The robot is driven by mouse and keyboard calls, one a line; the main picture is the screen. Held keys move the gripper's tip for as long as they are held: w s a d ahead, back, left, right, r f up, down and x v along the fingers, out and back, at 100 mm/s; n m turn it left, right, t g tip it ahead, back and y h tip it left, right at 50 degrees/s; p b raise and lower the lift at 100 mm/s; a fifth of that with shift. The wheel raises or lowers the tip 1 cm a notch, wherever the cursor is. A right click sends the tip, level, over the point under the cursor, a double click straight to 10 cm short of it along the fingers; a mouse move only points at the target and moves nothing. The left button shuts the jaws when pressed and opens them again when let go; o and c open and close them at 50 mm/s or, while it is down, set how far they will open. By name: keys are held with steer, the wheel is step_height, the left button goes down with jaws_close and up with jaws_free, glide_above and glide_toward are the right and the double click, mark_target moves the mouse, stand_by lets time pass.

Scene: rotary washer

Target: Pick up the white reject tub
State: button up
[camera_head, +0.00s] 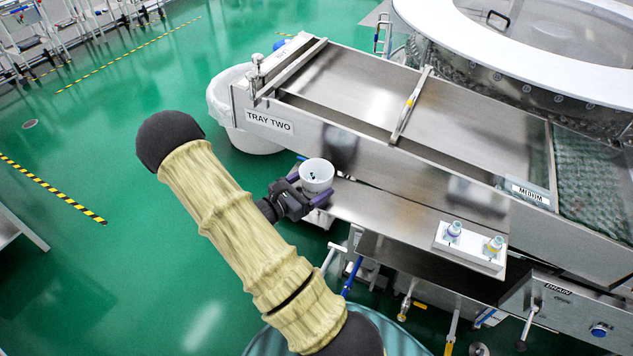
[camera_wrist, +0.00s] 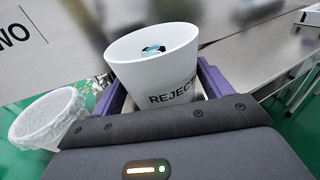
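The white reject tub (camera_head: 317,174) is a small tapered white cup with "REJECT" in black letters. It stands at the left end of the steel shelf, below the washer's side panel. A few small teal and dark pieces show inside it. The tub also shows in the wrist view (camera_wrist: 155,72), directly ahead of my gripper. My gripper (camera_head: 308,188) has its purple fingers apart, one on either side of the tub (camera_wrist: 165,92). I cannot tell whether the fingers touch its wall. The tub's base is hidden behind the gripper.
A lined white bin (camera_head: 250,140) stands on the floor left of the washer; it also shows in the wrist view (camera_wrist: 45,120). A white holder with two capped vials (camera_head: 470,246) sits further right on the shelf. The "TRAY TWO" panel (camera_head: 270,122) rises behind the tub.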

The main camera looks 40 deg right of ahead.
steer(key=c, duration=0.5)
step_height(320, 180, up, 10)
steer(key=shift+b, duration=0.55)
stand_by(0.3)
